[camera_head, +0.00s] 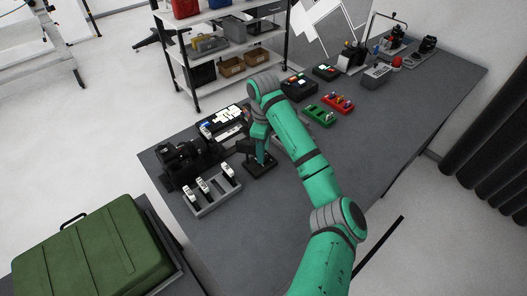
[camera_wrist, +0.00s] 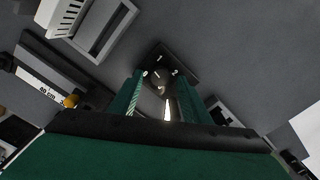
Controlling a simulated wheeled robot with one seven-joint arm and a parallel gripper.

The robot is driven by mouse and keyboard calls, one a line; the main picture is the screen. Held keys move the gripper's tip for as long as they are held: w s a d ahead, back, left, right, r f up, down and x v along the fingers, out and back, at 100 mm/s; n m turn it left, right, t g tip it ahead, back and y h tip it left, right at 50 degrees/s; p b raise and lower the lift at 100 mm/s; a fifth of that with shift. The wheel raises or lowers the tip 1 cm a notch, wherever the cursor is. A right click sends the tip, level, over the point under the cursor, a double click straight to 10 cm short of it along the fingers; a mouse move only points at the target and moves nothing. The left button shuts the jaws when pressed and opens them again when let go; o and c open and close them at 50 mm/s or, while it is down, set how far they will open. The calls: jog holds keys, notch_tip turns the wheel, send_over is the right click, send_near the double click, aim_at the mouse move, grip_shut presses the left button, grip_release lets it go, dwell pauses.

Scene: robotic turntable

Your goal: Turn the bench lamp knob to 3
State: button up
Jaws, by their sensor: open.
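The bench lamp knob (camera_wrist: 160,76) is a dark round knob on a dark square box (camera_wrist: 182,63), with small white marks around it. I can make out a 1 and a 2; the other marks are too small or partly covered. In the head view the dark box (camera_head: 262,168) lies on the grey bench. My gripper (camera_head: 260,157) points down over it. In the wrist view my gripper (camera_wrist: 162,95) is open, one green finger on each side of the knob. I cannot tell whether the fingers touch it or which mark it points to.
A grey tray with white-topped tools (camera_head: 213,190) stands left of the box, with black equipment (camera_head: 185,158) behind it. Red (camera_head: 340,102) and green (camera_head: 319,115) trays lie to the right. The bench front (camera_head: 235,230) is clear.

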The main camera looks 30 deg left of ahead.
notch_tip(320, 180, up, 9)
jog(key=shift+r, duration=0.2)
dwell(0.3)
jog(key=shift+f, duration=0.1)
